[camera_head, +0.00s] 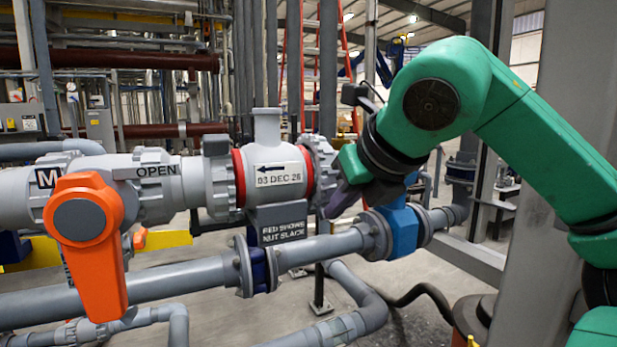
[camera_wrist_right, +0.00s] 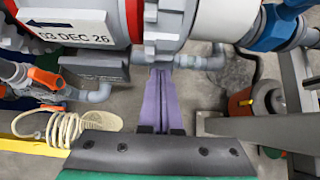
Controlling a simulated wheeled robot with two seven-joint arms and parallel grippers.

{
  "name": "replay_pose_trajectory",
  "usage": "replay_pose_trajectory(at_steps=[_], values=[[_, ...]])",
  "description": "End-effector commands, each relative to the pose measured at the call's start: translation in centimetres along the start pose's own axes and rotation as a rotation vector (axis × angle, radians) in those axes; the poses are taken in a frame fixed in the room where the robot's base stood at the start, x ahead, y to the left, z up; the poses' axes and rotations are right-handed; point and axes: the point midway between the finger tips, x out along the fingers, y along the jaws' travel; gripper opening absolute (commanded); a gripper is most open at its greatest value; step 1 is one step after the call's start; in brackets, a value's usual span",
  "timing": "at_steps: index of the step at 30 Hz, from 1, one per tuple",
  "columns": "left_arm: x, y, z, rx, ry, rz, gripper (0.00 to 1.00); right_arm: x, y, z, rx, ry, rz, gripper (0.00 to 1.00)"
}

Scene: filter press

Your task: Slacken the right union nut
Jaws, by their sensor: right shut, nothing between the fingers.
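The right union nut (camera_head: 322,165) is a grey ribbed ring at the right end of the grey valve body (camera_head: 267,135). A red band (camera_head: 307,172) shows between body and nut. In the right wrist view the nut (camera_wrist_right: 165,20) is at top centre. My right gripper (camera_head: 340,200) is at the nut's lower right side; its purple fingers also show in the wrist view (camera_wrist_right: 161,75), shut and empty, tips close below the nut. I cannot tell whether they touch it. My left gripper is not in view.
The left union nut (camera_head: 217,172) has a red band beside it. An orange handle (camera_head: 88,245) stands at left, by the word OPEN. A sign (camera_head: 282,225) below the body reads RED SHOWS NUT SLACK. A lower grey pipe (camera_head: 190,280) with a blue fitting (camera_head: 403,230) runs beneath.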

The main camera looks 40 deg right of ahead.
Motion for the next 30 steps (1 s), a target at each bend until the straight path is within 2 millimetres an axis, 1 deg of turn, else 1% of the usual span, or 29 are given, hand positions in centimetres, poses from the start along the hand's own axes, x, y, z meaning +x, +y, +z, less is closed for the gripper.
replay_pose_trajectory(at_steps=[1, 7, 10, 18, 21, 23, 30], values=[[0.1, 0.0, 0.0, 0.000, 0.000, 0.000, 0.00, 0.6, 0.0, -0.5, -0.004, 0.024, -0.005, 0.00], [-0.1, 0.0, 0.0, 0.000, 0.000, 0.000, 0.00, 0.4, 0.0, -0.5, -0.005, 0.027, -0.005, 0.00], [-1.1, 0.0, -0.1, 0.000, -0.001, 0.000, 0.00, -1.2, 0.0, 0.1, -0.005, 0.024, -0.006, 0.00], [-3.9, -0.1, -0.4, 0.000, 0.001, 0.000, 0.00, -6.6, 0.0, 1.3, -0.002, 0.015, -0.005, 0.00], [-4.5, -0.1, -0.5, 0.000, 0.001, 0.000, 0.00, -7.9, 0.0, 1.4, -0.002, 0.014, -0.003, 0.00], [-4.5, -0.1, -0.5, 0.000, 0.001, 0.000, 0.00, -8.2, 0.0, 1.4, -0.002, 0.015, -0.003, 0.00], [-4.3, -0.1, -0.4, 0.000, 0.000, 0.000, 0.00, -8.1, 0.0, 1.2, -0.002, 0.014, -0.002, 0.00]])
